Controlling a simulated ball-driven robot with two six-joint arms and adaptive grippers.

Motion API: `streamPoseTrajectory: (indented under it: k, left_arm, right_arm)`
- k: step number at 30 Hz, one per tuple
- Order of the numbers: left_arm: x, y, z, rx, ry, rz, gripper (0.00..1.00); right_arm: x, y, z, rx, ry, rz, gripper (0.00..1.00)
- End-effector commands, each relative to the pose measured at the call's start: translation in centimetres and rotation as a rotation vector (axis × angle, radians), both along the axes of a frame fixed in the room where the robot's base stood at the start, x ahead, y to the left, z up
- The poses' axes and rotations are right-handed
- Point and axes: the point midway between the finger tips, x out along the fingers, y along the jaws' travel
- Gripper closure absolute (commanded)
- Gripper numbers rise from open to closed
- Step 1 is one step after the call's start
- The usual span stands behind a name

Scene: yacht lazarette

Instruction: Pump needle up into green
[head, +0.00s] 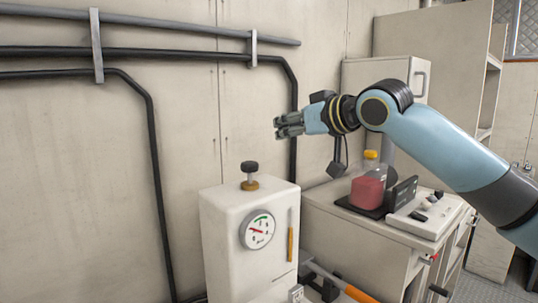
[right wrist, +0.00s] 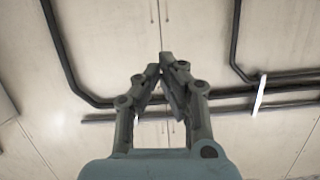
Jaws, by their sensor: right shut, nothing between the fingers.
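A white pump housing (head: 222,222) stands in the lower middle of the head view. A black knob (head: 250,167) on a short stem with a brass collar (head: 250,185) rises from its top. A round gauge (head: 257,229) is on its front, with a green arc along the upper part of the dial. The small red needle appears to point left, away from the green, but is hard to read. My right gripper (head: 277,128) is shut and empty, above and right of the knob, apart from it. Its closed fingers (right wrist: 163,66) show in the right wrist view. My left gripper is out of view.
A counter (head: 340,226) at right holds a flask of red liquid (head: 368,187) and a white device (head: 428,215). An orange strip (head: 291,236) is on the housing's front. Pipes (head: 152,150) run along the wall. The space above the knob is clear.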

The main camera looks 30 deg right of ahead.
Motion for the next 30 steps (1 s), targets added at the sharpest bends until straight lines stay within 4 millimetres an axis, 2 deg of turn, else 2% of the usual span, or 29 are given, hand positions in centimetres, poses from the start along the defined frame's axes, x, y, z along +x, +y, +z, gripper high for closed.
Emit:
streamPoseTrajectory:
  k: [3,9,12,17,24,27,30]
  left_arm:
    - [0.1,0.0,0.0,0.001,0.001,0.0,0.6]
    - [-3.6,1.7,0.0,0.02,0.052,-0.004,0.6]
    - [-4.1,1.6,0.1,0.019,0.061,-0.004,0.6]
    - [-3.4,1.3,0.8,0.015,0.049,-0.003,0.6]
    - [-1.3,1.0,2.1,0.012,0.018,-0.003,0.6]
    - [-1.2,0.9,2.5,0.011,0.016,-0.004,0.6]
    - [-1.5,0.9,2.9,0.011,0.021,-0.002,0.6]
  right_arm:
    - [0.0,0.0,0.0,0.0,-0.001,0.0,1.0]
    - [0.2,0.0,0.0,0.002,-0.001,-0.002,1.0]
    - [0.8,0.0,-0.2,0.004,-0.001,-0.003,1.0]
    - [3.2,0.5,-0.6,0.009,-0.002,-0.003,1.0]
    - [8.2,1.2,-2.1,0.007,0.001,-0.002,1.0]
    - [9.9,1.6,-2.7,0.005,0.001,0.0,1.0]
    - [9.5,1.5,-4.6,0.0,0.004,-0.002,1.0]
